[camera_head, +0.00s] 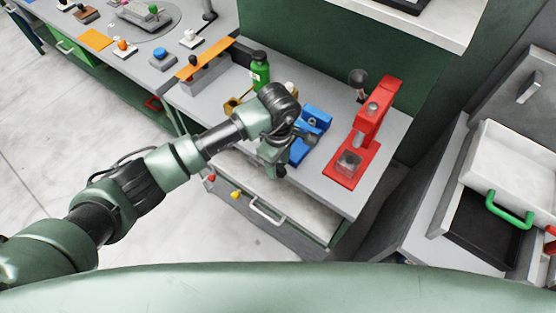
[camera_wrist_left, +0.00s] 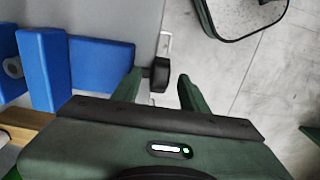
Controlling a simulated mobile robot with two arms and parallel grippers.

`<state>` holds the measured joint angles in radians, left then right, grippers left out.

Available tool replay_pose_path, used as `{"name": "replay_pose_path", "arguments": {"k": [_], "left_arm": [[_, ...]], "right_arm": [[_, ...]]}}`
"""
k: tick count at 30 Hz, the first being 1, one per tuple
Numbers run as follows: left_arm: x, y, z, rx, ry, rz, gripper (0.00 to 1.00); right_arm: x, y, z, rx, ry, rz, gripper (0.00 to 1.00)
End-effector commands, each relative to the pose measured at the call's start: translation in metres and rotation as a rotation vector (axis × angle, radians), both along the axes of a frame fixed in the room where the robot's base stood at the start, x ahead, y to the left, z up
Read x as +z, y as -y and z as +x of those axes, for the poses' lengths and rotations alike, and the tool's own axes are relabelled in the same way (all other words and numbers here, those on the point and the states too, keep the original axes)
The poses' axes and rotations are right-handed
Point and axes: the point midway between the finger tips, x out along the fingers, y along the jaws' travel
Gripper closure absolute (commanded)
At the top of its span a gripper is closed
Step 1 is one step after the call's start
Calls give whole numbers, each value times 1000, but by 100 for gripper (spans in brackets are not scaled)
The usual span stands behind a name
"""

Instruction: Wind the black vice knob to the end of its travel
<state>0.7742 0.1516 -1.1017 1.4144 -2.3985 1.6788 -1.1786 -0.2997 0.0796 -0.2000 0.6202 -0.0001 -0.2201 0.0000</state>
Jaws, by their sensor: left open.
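The blue vice (camera_head: 316,121) sits on the grey bench, partly hidden behind my left wrist in the head view. In the left wrist view the vice (camera_wrist_left: 100,65) fills the upper left. Its black knob (camera_wrist_left: 160,73) sticks out on the right side of the vice, near the bench edge. My left gripper (camera_head: 276,166) is open at the front of the vice. In the left wrist view its two fingers (camera_wrist_left: 159,77) stand either side of the knob, with gaps visible. In the head view I cannot pick out the knob behind the gripper. My right gripper is not in view.
A red press (camera_head: 366,130) stands right of the vice. A green bottle (camera_head: 260,69) and an orange-topped fixture (camera_head: 206,60) stand to the left. Below the bench top is a drawer with a pale handle (camera_head: 266,211). Open floor lies in front.

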Motion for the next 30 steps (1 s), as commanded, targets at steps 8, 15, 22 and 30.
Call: {"name": "replay_pose_path", "arguments": {"k": [8, 15, 22, 30], "left_arm": [[0, 0, 0, 0, 1, -1, 76], [0, 0, 0, 0, 0, -1, 100], [-3, -2, 3, 2, -23, -37, 100], [-10, -8, 7, 3, -120, -172, 100]], "right_arm": [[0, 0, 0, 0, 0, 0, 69], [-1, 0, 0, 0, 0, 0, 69], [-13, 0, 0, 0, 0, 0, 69], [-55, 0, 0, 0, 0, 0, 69]]}}
